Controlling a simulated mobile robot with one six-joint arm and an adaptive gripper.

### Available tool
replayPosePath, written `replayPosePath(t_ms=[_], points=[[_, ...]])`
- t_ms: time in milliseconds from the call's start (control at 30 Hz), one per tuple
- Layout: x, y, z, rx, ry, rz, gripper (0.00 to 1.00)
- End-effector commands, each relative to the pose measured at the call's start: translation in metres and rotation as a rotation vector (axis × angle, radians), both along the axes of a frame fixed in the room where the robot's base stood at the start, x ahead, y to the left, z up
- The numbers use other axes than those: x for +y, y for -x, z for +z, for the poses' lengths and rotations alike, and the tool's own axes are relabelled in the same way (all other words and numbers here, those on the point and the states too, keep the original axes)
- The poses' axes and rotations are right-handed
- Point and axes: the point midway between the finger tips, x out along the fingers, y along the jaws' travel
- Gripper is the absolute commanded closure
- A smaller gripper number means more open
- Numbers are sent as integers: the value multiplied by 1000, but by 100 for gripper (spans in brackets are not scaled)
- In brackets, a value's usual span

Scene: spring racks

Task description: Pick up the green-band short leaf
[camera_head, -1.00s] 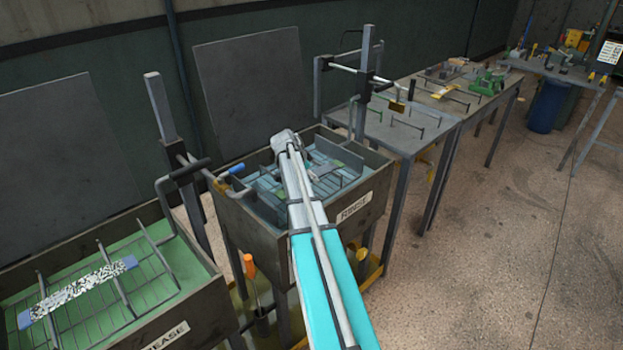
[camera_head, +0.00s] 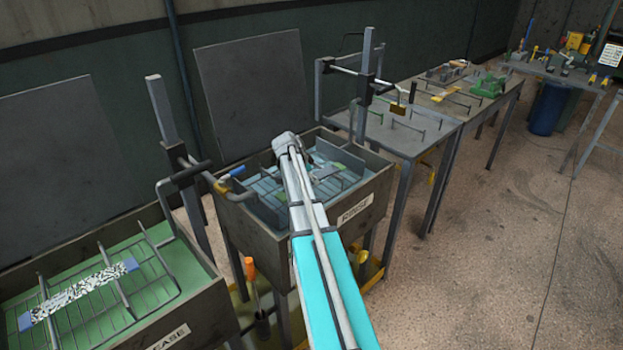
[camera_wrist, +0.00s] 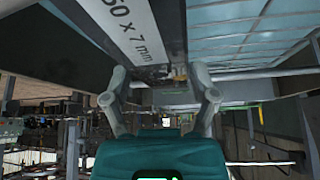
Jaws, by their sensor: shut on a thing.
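My gripper (camera_wrist: 163,98) is shut on a grey metal leaf with a white label (camera_wrist: 122,22) reading "60 x 7 mm", its start cut off by the frame. In the head view, a grey leaf with a small green patch (camera_head: 338,167) shows at the rinse tank (camera_head: 352,216), just right of my arm's end. Whether it touches the rack bars there I cannot tell. My arm hides the gripper's fingers in the head view. In the wrist view the leaf runs up and away from the fingers, and no green band shows on it.
A post with a crank arm (camera_head: 170,135) stands between the tanks. Another post (camera_head: 363,85) stands behind the rinse tank. A grey table (camera_head: 445,137) is beyond.

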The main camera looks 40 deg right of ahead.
Motion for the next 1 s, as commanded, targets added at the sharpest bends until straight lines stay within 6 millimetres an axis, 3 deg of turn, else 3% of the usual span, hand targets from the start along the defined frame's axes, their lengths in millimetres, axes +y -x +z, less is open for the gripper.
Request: replayPosePath(t_ms=[533,1000], points=[[1,-1,34,0,1,2,85],[25,34,84,0,2,2,85]])
